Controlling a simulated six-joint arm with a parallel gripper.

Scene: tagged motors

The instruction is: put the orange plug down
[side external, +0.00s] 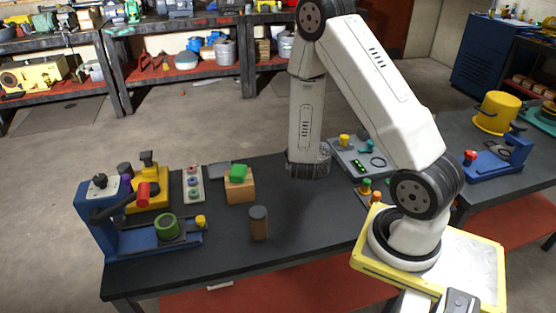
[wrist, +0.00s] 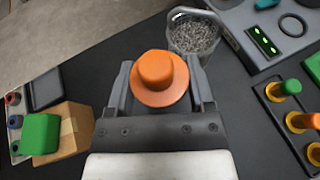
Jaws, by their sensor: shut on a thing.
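In the wrist view the orange plug (wrist: 156,76) has a round knob on a wider flange. My gripper (wrist: 160,88) is shut on it, with one grey finger at each side. I see the plug from above, so its lower end is hidden. I cannot tell whether it touches anything below. In the side external view I cannot make out the plug or my gripper's fingers. A clear jar (wrist: 195,35) of grey bits stands just beyond the right finger in the wrist view.
A wooden block (side external: 240,190) with a green piece (side external: 237,173) lies left on the dark table (side external: 190,265). A brown cylinder (side external: 258,222) stands nearer. A grey console (wrist: 270,30) and a rack of coloured pegs (wrist: 290,115) are at right. The front middle table is bare.

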